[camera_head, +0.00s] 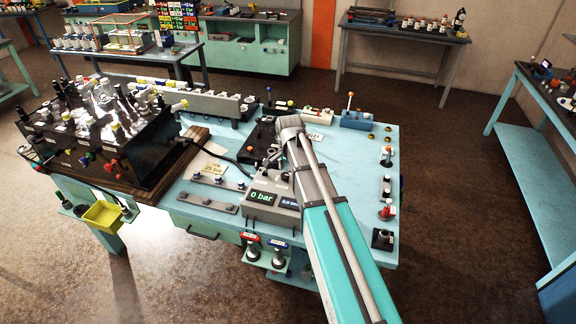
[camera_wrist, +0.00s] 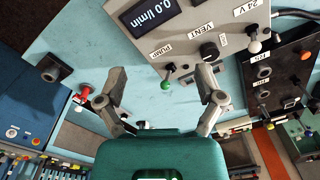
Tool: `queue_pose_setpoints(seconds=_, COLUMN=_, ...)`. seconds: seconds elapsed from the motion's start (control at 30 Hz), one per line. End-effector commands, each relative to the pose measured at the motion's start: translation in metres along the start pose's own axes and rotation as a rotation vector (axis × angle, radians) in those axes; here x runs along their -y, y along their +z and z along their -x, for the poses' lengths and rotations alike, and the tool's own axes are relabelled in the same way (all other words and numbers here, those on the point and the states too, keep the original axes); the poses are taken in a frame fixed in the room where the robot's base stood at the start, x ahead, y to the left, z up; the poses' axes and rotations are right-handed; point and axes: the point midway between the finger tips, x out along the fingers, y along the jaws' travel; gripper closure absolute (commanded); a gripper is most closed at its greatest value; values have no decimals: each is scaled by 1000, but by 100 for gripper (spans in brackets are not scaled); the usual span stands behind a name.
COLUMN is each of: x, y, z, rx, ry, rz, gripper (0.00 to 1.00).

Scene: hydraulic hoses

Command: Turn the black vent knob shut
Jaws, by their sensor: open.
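The black vent knob (camera_wrist: 209,50) shows in the wrist view on a pale control box (camera_wrist: 190,35), beside the VENT label. The same control box (camera_head: 272,196) stands on the blue bench in the head view, with a 0 bar display. My gripper (camera_wrist: 160,76) is open and empty. Its right finger is just below the knob in the picture; I cannot tell if they touch. A green-tipped lever (camera_wrist: 167,84) by the PUMP label lies between the fingers. In the head view my arm hides the gripper's exact place and the knob.
A white-tipped toggle (camera_wrist: 254,46) sits right of the knob. A black block with ports (camera_wrist: 264,88) is beside the box. The bench top (camera_head: 340,160) is clear right of my arm, with fittings along its right edge. A dark hose rig (camera_head: 130,140) stands at left.

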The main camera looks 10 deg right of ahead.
Motion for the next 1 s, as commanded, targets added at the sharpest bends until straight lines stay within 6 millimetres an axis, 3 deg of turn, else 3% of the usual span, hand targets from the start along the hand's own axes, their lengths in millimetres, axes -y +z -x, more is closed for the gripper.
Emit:
queue_pose_setpoints(seconds=0.57, x=-51, y=40, z=-1, rx=-10, ry=-11, rz=382, gripper=13)
queue_pose_setpoints(seconds=1.0, x=-89, y=69, z=-15, rx=-17, ry=-14, rz=675, gripper=13)
